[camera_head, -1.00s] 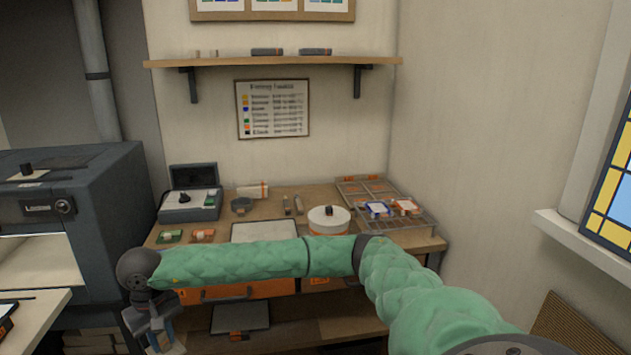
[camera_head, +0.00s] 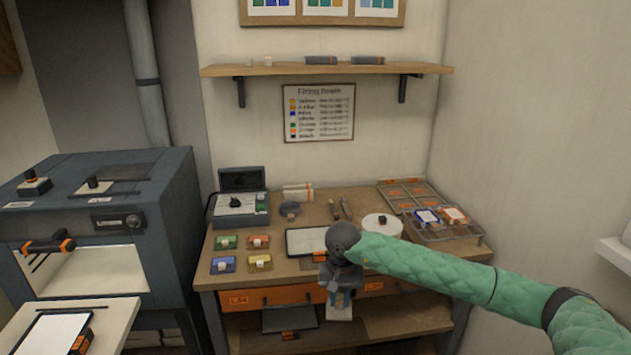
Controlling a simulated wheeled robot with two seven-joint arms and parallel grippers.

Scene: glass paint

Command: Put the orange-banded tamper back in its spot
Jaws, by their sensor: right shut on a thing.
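My right gripper (camera_head: 338,284) hangs below its wrist in front of the workbench, near the drawer fronts. I cannot pick out the tamper's spot. My left gripper is not in view.
The workbench (camera_head: 208,282) holds a white tray (camera_head: 303,240), several coloured blocks, a round white-topped container (camera_head: 382,222) and a wire rack (camera_head: 455,232). A dark kiln (camera_head: 170,215) stands left of it. A wall shelf (camera_head: 300,70) hangs above.

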